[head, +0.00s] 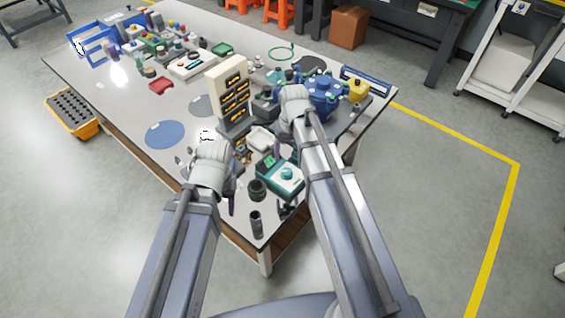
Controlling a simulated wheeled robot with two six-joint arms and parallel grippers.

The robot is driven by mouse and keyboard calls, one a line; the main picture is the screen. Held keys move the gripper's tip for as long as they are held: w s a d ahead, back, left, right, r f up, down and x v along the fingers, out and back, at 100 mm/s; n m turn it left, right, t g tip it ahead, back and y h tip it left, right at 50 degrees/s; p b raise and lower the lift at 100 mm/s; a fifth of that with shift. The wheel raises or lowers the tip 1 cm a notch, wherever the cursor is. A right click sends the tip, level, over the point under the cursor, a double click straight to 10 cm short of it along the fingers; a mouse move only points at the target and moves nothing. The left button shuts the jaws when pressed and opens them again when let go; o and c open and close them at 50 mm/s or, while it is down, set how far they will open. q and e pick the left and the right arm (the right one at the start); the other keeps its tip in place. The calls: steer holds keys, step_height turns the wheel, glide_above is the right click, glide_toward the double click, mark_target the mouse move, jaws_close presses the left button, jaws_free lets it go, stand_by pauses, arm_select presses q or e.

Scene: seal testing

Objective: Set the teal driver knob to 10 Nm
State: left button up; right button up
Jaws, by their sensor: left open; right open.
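A teal box-shaped device (280,178) sits near the front corner of the white table, between my two arms. It has a small green display and a pale round knob (287,172) on top. I take it for the teal driver; the knob's marks are too small to read. My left gripper (213,150) is open, to the left of the device and apart from it. My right gripper (289,88) is open, beyond the device near the blue fixture. My wrists hide much of both grippers' fingers.
A dark green cup (257,190) and a black cylinder (256,224) stand at the table's front corner. A blue fixture (321,90) and yellow part (358,90) are at right. A flat blue disc (164,134) has clear table around it.

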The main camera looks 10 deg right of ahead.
mark_target(287, 171)
steer(key=shift+s+f, duration=0.1)
steer(key=shift+f, duration=0.05)
steer(key=f+b, duration=0.3)
steer(key=b, duration=0.1)
steer(key=f+b, duration=0.4)
steer(key=shift+a+f, duration=0.2)
steer(key=shift+f, duration=0.1)
steer(key=shift+c, duration=0.2)
jaws_close()
